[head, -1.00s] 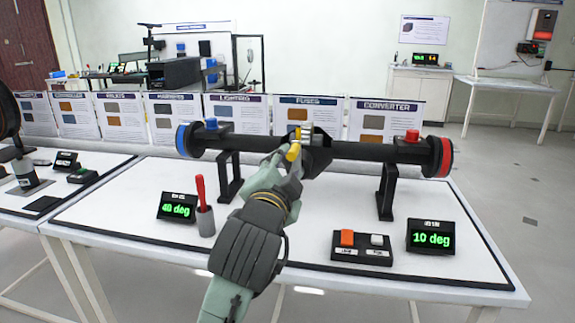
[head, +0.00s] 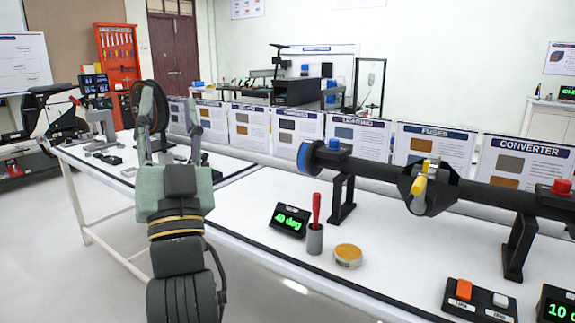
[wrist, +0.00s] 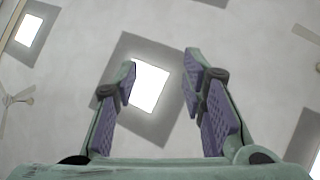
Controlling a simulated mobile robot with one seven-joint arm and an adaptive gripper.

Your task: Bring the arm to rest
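My arm is raised at the left of the head view, its wrist upright and clear of the white bench. My gripper (head: 170,112) points up, with its two green fingers spread apart. The wrist view shows the gripper (wrist: 158,80) open and empty, with only the ceiling and its lights between and beyond the purple finger pads. Part of the left-hand bench is hidden behind my arm.
A black axle (head: 375,168) with a yellow handle (head: 419,184) spans the bench on stands. In front are a 40 deg display (head: 291,219), a red tool in a grey cup (head: 315,238), a round tin (head: 348,255) and a button box (head: 480,299). Info panels (head: 299,138) line the back.

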